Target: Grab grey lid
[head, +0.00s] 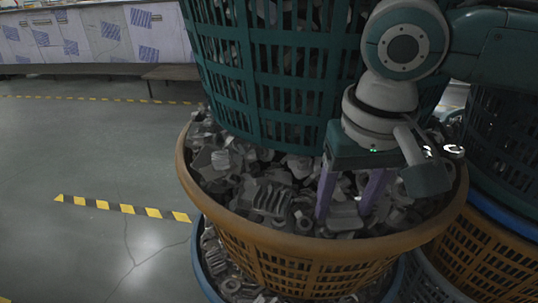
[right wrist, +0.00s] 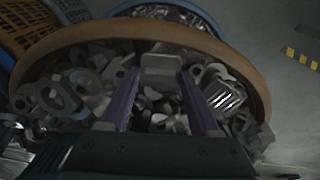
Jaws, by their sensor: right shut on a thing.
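An orange-brown basket (head: 228,221) is filled with grey metal parts. My right gripper (head: 345,210) reaches down into it, its two purple fingers among the parts. In the right wrist view my right gripper (right wrist: 158,82) is shut on a pale grey blocky piece, which I take for the grey lid (right wrist: 160,64). In the head view the grey lid (head: 345,222) shows between the fingertips, low among the other parts. Its lower side is hidden. My left gripper is not in view.
A teal basket (head: 262,84) of grey parts stands over the back of the orange-brown one, close to my arm. A blue-rimmed basket (head: 204,272) is below. More baskets (head: 478,250) stack at the right. Open floor (head: 90,160) with yellow-black tape (head: 122,207) lies left.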

